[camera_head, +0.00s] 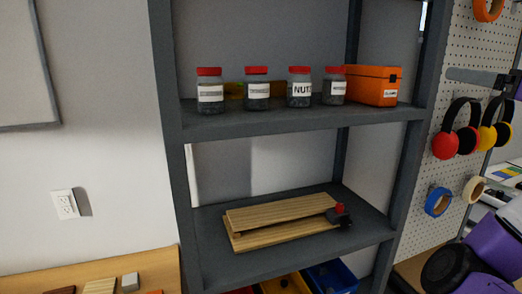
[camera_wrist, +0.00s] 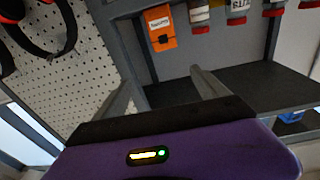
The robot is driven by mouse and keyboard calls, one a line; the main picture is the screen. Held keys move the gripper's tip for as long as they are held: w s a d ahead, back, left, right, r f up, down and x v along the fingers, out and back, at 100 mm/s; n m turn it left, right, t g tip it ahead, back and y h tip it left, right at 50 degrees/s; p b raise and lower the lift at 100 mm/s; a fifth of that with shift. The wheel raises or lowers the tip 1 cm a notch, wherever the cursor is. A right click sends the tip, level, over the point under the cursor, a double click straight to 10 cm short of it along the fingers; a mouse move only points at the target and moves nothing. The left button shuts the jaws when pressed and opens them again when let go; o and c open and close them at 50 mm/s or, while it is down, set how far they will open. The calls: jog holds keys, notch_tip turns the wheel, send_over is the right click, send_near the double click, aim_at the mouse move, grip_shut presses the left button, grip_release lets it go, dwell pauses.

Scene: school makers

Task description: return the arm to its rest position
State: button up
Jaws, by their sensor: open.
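My purple arm (camera_head: 478,255) shows at the lower right of the head view, in front of the pegboard and to the right of the shelving unit. My gripper (camera_wrist: 163,80) shows in the wrist view with its two grey fingers spread wide apart. Nothing is between the fingers, so it is open and empty. The wrist picture is upside down, with the shelf, jars and pegboard beyond the fingers.
The grey shelf (camera_head: 300,122) holds jars with red lids (camera_head: 210,92) and an orange box (camera_head: 372,86). Wooden boards (camera_head: 280,212) lie on the lower shelf. Headphones (camera_head: 445,143) and tape rolls (camera_head: 438,201) hang on the pegboard (camera_head: 455,100) close to my arm.

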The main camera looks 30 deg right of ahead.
notch_tip(320, 180, up, 4)
jog(key=s+d+m+t+h, duration=0.1)
jog(key=s+d+m+h, duration=0.1)
jog(key=m+h, duration=0.15)
jog(key=w+a+f+m+g+h, duration=0.1)
jog(key=w+f+m+h, duration=0.15)
jog(key=f, duration=0.45)
jog(key=w+f+m+g+h, duration=0.2)
jog(key=f+h, duration=0.2)
jog(key=f, duration=0.3)
jog(key=a+f+n+t+y, duration=0.2)
jog(key=a+f+n+y, duration=0.15)
jog(key=a+f, duration=1.5)
jog(key=s+a+f+n+g+y, duration=0.1)
jog(key=s+a+f+y, duration=0.3)
jog(key=a, duration=0.5)
jog(key=s+a+f+n+g+y, duration=0.1)
jog(key=s+a+f+n+y, duration=0.2)
jog(key=s+a+f, duration=0.6)
jog(key=s+a+f+n+g+y, duration=0.1)
jog(key=s+a+f+n+y, duration=0.3)
jog(key=s+a+f, duration=0.3)
jog(key=s+a, duration=0.1)
jog(key=a, duration=0.2)
jog(key=shift+a+y, duration=0.3)
jog(key=shift+y, duration=0.05)
